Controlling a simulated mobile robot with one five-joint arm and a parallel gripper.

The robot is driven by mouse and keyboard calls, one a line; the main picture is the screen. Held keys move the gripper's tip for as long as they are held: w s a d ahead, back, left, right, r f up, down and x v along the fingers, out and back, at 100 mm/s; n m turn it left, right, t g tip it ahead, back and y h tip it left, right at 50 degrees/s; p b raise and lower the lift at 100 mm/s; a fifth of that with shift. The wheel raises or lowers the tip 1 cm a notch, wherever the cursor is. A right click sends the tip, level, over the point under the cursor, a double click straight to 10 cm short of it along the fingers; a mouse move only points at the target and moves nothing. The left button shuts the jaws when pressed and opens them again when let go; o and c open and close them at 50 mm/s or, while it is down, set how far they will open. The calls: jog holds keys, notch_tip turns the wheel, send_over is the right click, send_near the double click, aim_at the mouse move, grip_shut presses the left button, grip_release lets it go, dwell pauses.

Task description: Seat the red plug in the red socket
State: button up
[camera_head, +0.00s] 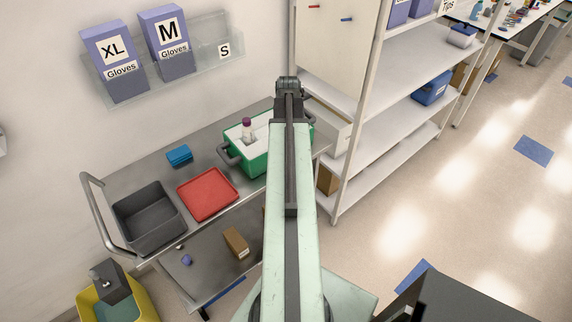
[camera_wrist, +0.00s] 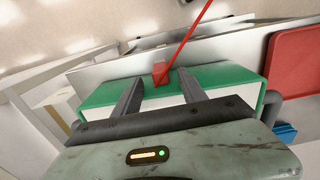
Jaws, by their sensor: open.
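A small red block with a thin red cable, which looks like the red plug (camera_wrist: 160,73), shows in the wrist view just beyond my fingertips, closer to the right finger. Its cable runs up and to the right out of the picture. My gripper (camera_wrist: 152,82) is open, its two dark fingers apart with nothing clearly between them. I cannot tell whether the fingers touch the plug. In the head view my own arm hides the plug and the fingers. I cannot make out the red socket in either view.
A green box (camera_head: 229,152) with a white top holds a purple-capped tube (camera_head: 247,131). On the cart are a red tray (camera_head: 207,193), a grey bin (camera_head: 150,219) and a blue rack (camera_head: 179,155). White shelves (camera_head: 409,65) stand at right.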

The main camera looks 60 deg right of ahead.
notch_tip(320, 180, down, 7)
jog(key=b, duration=0.5)
jog(key=shift+s+r, duration=0.1)
jog(key=shift+r, duration=0.3)
grip_shut()
